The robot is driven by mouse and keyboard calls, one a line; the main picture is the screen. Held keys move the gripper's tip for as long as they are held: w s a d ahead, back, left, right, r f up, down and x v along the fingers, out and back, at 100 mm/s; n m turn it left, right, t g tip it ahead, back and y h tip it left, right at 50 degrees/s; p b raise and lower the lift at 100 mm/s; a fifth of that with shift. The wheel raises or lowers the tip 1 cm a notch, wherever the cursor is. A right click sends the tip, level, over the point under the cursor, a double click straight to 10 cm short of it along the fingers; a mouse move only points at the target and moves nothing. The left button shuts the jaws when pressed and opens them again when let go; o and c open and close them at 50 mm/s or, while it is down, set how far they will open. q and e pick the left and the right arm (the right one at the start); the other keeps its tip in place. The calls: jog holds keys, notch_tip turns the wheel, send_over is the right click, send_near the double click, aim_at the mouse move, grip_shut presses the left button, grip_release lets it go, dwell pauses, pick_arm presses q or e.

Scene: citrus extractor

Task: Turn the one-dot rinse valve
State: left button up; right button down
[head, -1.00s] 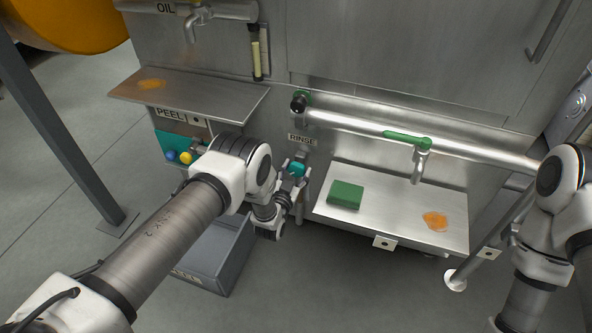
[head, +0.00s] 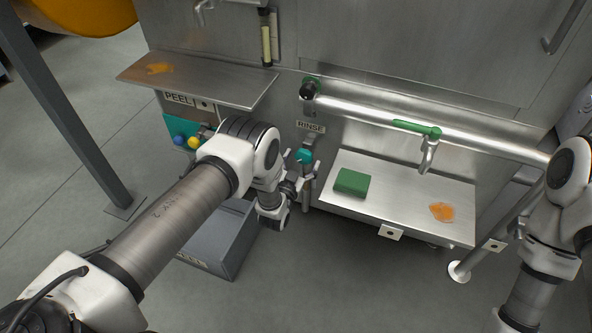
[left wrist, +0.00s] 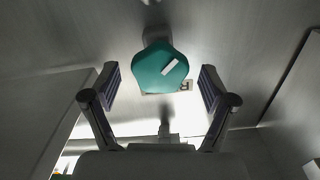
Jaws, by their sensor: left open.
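A teal knob (head: 304,156) sits on the steel machine front just below the RINSE label (head: 310,127). In the left wrist view the knob (left wrist: 160,68) has a white bar on its face. My left gripper (head: 302,172) is open at the knob. In the left wrist view its fingers (left wrist: 159,76) stand apart on either side of the knob with gaps. I cannot make out dots on the label. My right gripper is not clearly visible; my right arm is at the right edge.
A steel tray (head: 410,207) to the right holds a green sponge (head: 351,182) and orange pulp (head: 442,212). A pipe (head: 370,112) with a green-handled tap (head: 428,150) runs above it. A grey bin (head: 226,246) stands below my left arm.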

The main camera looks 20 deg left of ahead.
pick_arm(q)
jog(key=s, duration=1)
jog(key=shift+s+a, duration=0.2)
jog(key=shift+s, duration=0.15)
